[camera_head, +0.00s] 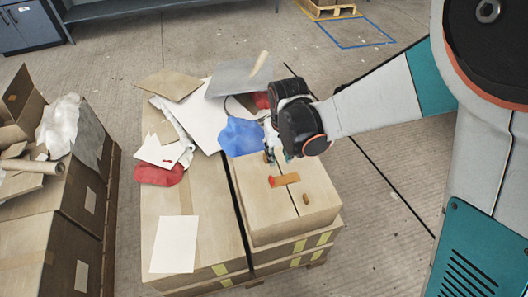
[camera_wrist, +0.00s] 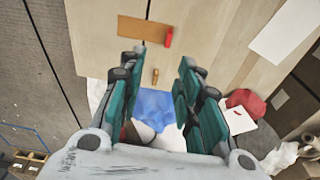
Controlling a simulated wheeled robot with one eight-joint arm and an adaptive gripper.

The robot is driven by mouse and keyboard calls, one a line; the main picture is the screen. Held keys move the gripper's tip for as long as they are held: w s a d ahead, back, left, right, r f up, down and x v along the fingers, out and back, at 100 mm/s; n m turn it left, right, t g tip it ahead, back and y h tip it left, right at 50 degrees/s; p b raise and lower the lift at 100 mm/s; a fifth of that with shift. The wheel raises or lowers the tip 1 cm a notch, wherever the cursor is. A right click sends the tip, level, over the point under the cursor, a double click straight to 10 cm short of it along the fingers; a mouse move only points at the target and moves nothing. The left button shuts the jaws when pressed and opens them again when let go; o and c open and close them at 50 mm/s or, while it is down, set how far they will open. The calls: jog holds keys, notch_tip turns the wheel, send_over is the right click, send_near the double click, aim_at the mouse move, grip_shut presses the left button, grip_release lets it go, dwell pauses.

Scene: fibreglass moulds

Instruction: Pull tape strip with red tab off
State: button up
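An orange-brown tape strip (camera_head: 288,179) lies across the seam on top of a cardboard box (camera_head: 318,213). Its red tab (camera_head: 271,181) is at the left end in the head view. In the wrist view the strip (camera_wrist: 140,30) is near the top, with the red tab (camera_wrist: 168,37) at its right end. My gripper (camera_head: 270,152) is above the far edge of the box, apart from the tab. In the wrist view its fingers (camera_wrist: 158,63) are spread and empty, short of the tape. The head view partly hides the fingers.
A small brown piece (camera_wrist: 155,76) lies on the seam, seen between my fingers; another (camera_head: 305,198) is nearer the box front. Blue cloth (camera_head: 241,136), red cloth (camera_head: 158,175) and paper sheets (camera_head: 174,244) lie on the neighbouring boxes. More boxes (camera_head: 82,205) stand left. Floor is clear to the right.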

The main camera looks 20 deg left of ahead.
aim_at(272, 179)
jog(key=f+b, duration=0.1)
jog(key=f, duration=0.3)
jog(key=a+f+b, duration=0.1)
jog(key=f+b, duration=0.1)
jog(key=f, duration=0.3)
jog(key=a+f+b, duration=0.1)
jog(key=f+b, duration=0.1)
jog(key=f, duration=0.3)
jog(key=shift+w+f, duration=0.25)
grip_shut()
